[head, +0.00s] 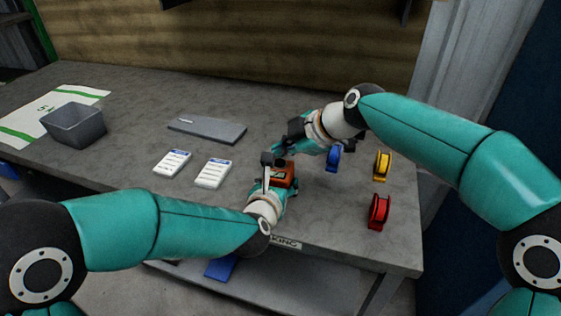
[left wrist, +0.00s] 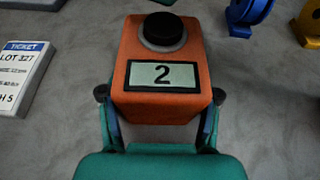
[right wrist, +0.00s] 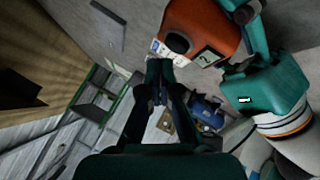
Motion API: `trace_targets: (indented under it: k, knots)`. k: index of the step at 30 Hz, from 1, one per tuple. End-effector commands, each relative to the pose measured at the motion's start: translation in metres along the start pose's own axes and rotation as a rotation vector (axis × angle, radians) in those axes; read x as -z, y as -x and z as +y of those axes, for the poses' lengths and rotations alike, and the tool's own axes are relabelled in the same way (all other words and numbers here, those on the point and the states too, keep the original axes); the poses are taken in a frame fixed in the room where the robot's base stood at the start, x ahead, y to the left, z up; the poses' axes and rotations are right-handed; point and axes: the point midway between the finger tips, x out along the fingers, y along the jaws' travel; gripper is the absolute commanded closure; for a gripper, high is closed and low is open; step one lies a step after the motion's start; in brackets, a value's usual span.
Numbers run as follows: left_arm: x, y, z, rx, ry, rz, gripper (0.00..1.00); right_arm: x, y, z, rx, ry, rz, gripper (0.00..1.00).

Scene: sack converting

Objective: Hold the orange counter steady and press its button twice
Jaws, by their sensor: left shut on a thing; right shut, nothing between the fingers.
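The orange counter (head: 284,178) stands near the front edge of the grey table. In the left wrist view the counter (left wrist: 160,55) shows a black round button (left wrist: 163,29) on top and a display (left wrist: 162,75) reading 2. My left gripper (left wrist: 160,98) is shut on the counter, one finger on each side. My right gripper (head: 280,147) is shut and empty, behind the counter in the head view. In the right wrist view its closed fingertips (right wrist: 158,68) are apart from the counter (right wrist: 205,28). No finger covers the button in the left wrist view.
Blue (head: 333,158), yellow (head: 382,164) and red (head: 378,211) tape dispensers stand right of the counter. Two white tickets (head: 172,163) (head: 213,173) and a grey flat plate (head: 207,130) lie to the left. A grey bin (head: 74,124) stands at the far left.

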Motion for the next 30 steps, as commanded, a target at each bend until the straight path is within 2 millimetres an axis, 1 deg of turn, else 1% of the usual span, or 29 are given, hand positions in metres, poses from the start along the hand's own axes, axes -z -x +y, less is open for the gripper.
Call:
trace_targets:
  k: [15,19,30]
  knots:
    - [0.002,0.000,0.000,0.001,0.000,0.005,0.79,0.023,0.031,0.023,-0.001,0.001,0.000,1.00]
    - [0.002,0.000,0.000,0.001,0.000,0.005,0.79,0.025,0.034,0.025,-0.001,0.000,0.000,1.00]
    - [0.002,0.000,0.000,0.001,0.000,0.005,0.79,0.025,0.034,0.025,0.000,0.000,0.000,1.00]
